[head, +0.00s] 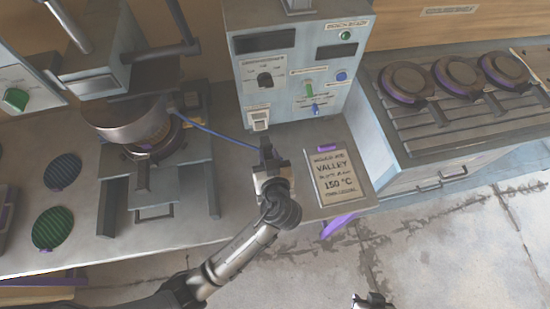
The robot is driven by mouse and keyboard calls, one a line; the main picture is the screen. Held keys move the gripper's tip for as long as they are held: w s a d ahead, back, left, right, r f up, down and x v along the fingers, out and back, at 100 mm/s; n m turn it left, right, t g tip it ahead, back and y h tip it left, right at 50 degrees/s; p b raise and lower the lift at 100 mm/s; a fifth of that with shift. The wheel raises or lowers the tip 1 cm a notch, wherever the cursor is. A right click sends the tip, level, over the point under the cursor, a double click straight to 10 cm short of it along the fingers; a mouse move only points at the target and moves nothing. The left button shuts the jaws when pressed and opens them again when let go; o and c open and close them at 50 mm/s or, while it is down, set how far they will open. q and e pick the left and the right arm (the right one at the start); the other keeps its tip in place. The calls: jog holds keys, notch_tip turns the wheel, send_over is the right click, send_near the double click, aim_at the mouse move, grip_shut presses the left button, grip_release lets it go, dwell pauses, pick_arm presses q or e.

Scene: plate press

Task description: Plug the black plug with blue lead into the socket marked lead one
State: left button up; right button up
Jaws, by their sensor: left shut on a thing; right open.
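My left gripper (268,162) is shut at the front of the grey control box, just below its lower left corner. A blue lead (215,131) runs from the press to the gripper's tip. A pale square socket (259,119) sits low on the box's left front, just above the gripper, with a small label I cannot read. I cannot tell whether the plug touches it. My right gripper (372,300) is open and empty at the bottom edge, over the floor.
A sign reading VALLEY and 150 °C (338,178) lies right of my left gripper. The press (135,118) stands left. Dark and green discs (54,228) lie further left. Several round plates (407,83) rest on the right rack.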

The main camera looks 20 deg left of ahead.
aim_at(265, 142)
pick_arm(q)
jog(key=shift+b+x, duration=0.55)
jog(key=shift+x, duration=1.9)
jog(key=shift+w+a+f+b, duration=0.1)
jog(key=shift+w+a+b, duration=0.2)
jog(key=shift+w, duration=0.15)
jog(key=shift+b+x, duration=0.55)
jog(key=shift+x, duration=0.95)
jog(key=o, duration=1)
